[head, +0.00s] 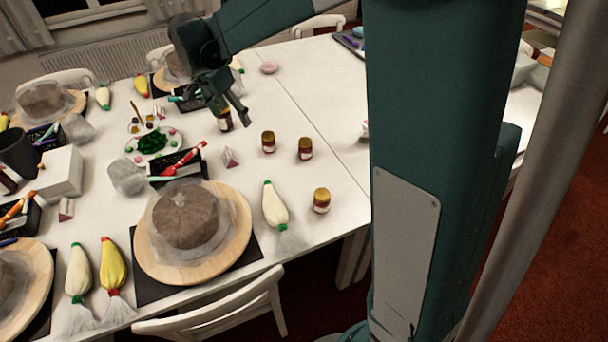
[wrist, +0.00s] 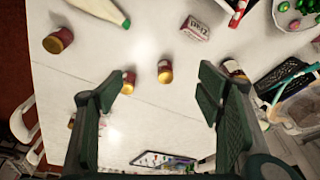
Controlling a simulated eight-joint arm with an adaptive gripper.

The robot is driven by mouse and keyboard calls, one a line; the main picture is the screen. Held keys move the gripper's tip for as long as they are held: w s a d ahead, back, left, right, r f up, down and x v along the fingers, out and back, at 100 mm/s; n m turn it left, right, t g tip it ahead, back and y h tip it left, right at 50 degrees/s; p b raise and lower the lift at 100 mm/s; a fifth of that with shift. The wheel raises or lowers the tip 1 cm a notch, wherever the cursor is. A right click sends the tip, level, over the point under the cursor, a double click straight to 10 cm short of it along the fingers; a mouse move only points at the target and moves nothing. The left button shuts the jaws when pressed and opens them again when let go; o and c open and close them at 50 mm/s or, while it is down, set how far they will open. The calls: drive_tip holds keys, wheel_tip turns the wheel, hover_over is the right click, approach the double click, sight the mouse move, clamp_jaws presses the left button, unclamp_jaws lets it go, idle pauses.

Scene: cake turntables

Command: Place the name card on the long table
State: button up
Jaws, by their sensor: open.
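A small white tent-shaped name card with reddish marks (head: 230,157) stands on the long white table (head: 335,180), beside the black tray with pens. In the wrist view a card (wrist: 195,29) with red lettering stands near the top, right of centre. Similar cards stand at the left (head: 66,209) and farther back (head: 160,112); I cannot tell which one the task means. My gripper (head: 236,112) is above the table, near a jar.
Small jars (head: 268,141) (head: 305,149) (head: 321,200) stand around the card. A cake on a wooden turntable (head: 236,245), piping bags (head: 274,205) and a plate of green decorations (head: 172,158) crowd the left. The table's right part is mostly bare.

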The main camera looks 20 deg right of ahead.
drive_tip(key=s+d+r+n+t+y, duration=0.1)
drive_tip(key=s+d+r+n, duration=0.15)
drive_tip(key=s, duration=0.65)
drive_tip(key=s+d+r+n+t, duration=0.1)
drive_tip(key=s+d+r+n, duration=0.15)
drive_tip(key=s, duration=0.65)
drive_tip(key=s+d+r+n+t+y, duration=0.15)
drive_tip(key=s+n, duration=0.25)
drive_tip(key=s, duration=0.4)
drive_tip(key=s+d+f+n+t, duration=0.1)
drive_tip(key=s+f+n+t, duration=0.1)
drive_tip(key=s, duration=0.7)
drive_tip(key=shift+s+d+f+n, duration=0.25)
drive_tip(key=shift+s+f+n, duration=0.2)
drive_tip(key=shift+n, duration=0.15)
drive_tip(key=shift+o, duration=0.2)
